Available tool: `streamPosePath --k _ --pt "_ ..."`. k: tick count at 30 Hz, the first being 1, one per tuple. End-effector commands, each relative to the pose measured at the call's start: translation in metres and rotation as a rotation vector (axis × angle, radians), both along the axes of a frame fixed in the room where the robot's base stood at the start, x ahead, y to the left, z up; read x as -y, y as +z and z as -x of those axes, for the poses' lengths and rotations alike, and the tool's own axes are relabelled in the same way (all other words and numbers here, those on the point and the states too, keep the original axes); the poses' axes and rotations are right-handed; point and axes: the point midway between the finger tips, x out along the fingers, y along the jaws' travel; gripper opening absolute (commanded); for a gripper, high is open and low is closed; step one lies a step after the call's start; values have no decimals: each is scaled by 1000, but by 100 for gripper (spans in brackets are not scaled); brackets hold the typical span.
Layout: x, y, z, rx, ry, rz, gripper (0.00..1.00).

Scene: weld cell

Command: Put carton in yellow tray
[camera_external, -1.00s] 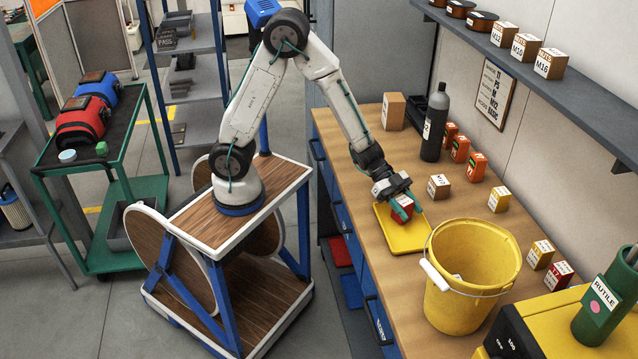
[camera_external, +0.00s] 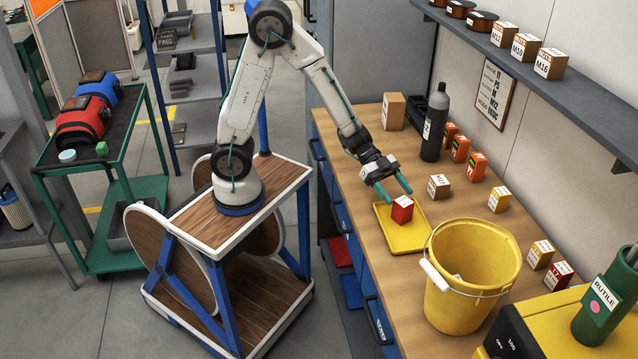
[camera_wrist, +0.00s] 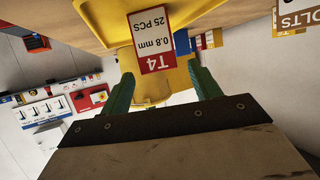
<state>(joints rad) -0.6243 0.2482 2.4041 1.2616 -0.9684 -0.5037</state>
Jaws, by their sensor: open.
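A small red carton (camera_external: 402,209) with a white label stands upright in the yellow tray (camera_external: 409,237) on the wooden bench. In the wrist view the carton (camera_wrist: 152,42) shows its "T4, 0.8 mm, 25 PCS" label, and part of the tray (camera_wrist: 95,12) is behind it. My gripper (camera_external: 392,191) is open, with its green fingers above and behind the carton. In the wrist view, the fingers (camera_wrist: 158,84) are spread wide with nothing between them, and the carton is beyond their tips.
A large yellow bucket (camera_external: 465,300) stands just right of the tray. A dark cylinder (camera_external: 434,125), a brown box (camera_external: 393,111) and several small cartons, including a brown one (camera_external: 438,187), stand along the bench. A shelf (camera_external: 560,85) overhangs the back.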

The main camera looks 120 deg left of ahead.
Motion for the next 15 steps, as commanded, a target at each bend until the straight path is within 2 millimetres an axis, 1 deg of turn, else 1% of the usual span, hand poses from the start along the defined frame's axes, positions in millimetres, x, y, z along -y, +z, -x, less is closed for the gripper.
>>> streamPosePath --k 1,6,10,15 --pt "-6 5 10 3 5 -1 62" --pt "-15 16 35 1 3 0 62" --pt "-19 20 45 1 1 0 62" --pt "-20 22 49 -1 -1 2 62"
